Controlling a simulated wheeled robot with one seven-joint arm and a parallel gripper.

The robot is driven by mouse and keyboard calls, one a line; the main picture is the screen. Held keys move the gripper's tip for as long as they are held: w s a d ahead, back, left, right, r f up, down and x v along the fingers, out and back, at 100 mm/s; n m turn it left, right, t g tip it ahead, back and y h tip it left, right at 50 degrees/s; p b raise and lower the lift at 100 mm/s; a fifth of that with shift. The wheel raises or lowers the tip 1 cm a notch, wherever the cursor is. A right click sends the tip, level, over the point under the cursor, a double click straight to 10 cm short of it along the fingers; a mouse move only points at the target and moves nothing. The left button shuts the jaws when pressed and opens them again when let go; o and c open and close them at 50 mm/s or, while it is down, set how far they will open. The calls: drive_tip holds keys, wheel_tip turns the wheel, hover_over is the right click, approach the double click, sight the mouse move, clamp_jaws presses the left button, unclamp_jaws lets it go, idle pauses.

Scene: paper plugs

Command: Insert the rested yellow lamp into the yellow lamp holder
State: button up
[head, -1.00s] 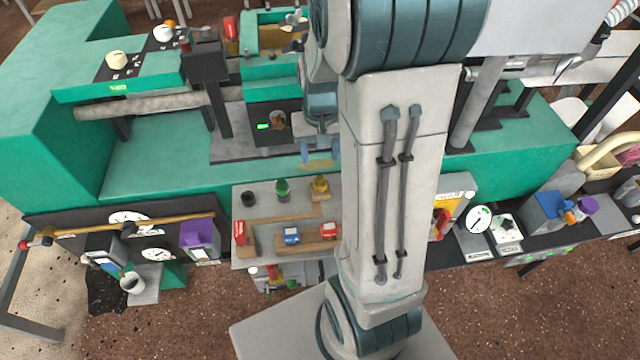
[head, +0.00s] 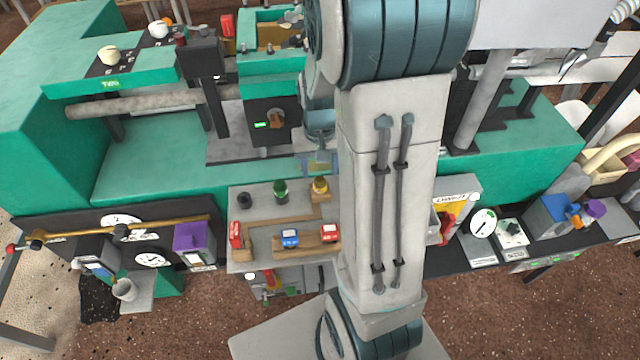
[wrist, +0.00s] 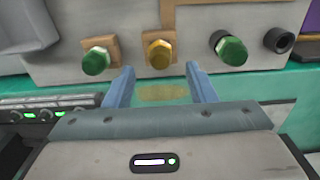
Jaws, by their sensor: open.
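A yellow lamp (wrist: 158,52) with a faceted cap sits on a brown wooden piece on the grey panel (wrist: 199,46). It also shows in the head view (head: 320,185), near the panel's back edge. My gripper (wrist: 159,70) is open and empty, its two blue fingers pointing toward the panel, one to each side of the yellow lamp and short of it. In the head view my arm covers the panel's right side and most of my gripper. I cannot tell which part is the yellow lamp holder.
Green lamps (wrist: 96,61) (wrist: 230,49) flank the yellow lamp. A black round socket (wrist: 279,40) is beyond the right one. The green machine (head: 150,170) lies behind the panel.

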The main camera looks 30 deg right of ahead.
sight(320, 179)
drive_tip(key=shift+f+b, duration=1.25)
drive_tip(key=shift+f, duration=0.5)
clamp_jaws()
drive_tip(key=shift+r, duration=0.1)
drive_tip(key=shift+r+p, duration=2.05)
drive_tip(key=shift+r, duration=0.45)
